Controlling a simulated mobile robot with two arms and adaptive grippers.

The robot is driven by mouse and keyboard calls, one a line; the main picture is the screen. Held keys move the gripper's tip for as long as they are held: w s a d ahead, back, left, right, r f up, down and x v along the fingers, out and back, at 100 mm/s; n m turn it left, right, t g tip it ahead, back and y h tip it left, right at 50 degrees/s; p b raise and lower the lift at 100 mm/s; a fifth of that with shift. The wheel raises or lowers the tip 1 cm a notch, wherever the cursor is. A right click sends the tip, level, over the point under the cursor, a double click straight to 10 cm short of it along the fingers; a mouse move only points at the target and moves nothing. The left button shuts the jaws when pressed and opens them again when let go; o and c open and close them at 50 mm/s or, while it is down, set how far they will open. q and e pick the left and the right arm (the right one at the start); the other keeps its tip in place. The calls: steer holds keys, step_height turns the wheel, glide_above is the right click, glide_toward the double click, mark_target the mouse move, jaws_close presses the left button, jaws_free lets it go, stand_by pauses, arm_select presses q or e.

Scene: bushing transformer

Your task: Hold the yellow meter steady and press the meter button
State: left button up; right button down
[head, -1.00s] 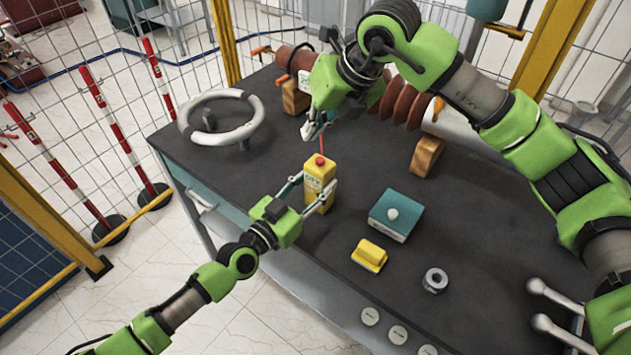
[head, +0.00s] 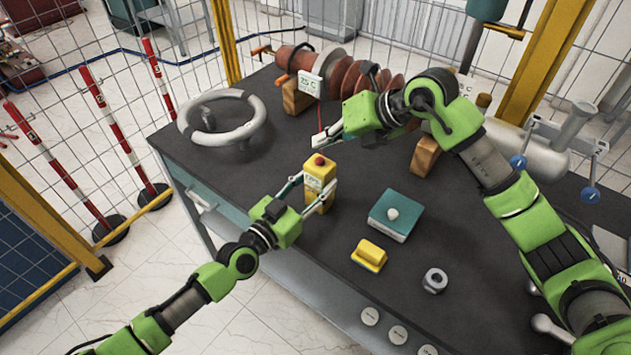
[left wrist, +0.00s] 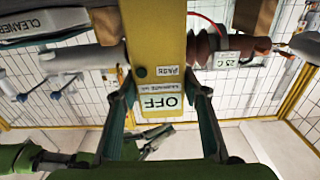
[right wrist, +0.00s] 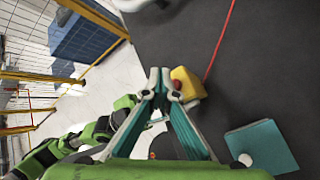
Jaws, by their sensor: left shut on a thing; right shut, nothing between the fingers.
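The yellow meter (head: 321,172) stands upright near the table's front edge, with the red button (head: 320,160) on top. My left gripper (head: 318,194) is shut on the meter's sides. In the left wrist view the meter (left wrist: 158,55) fills the middle, with a display reading OFF (left wrist: 161,102). My right gripper (head: 314,142) is shut and empty, its fingertips close above and behind the button. In the right wrist view the closed fingertips (right wrist: 159,76) are beside the meter (right wrist: 190,86) and its red button (right wrist: 177,84); I cannot tell whether they touch.
A teal box (head: 398,211) with a white knob, a yellow block (head: 369,254) and a metal nut (head: 434,280) lie to the right. A grey ring (head: 222,139) is at left. The ribbed brown bushing (head: 335,72) lies behind on wooden blocks (head: 424,157).

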mark_target(323, 160)
steer(key=shift+f, duration=1.35)
steer(key=shift+f, duration=0.15)
stand_by(0.3)
steer(key=shift+f, duration=0.35)
steer(key=shift+r, duration=3.5)
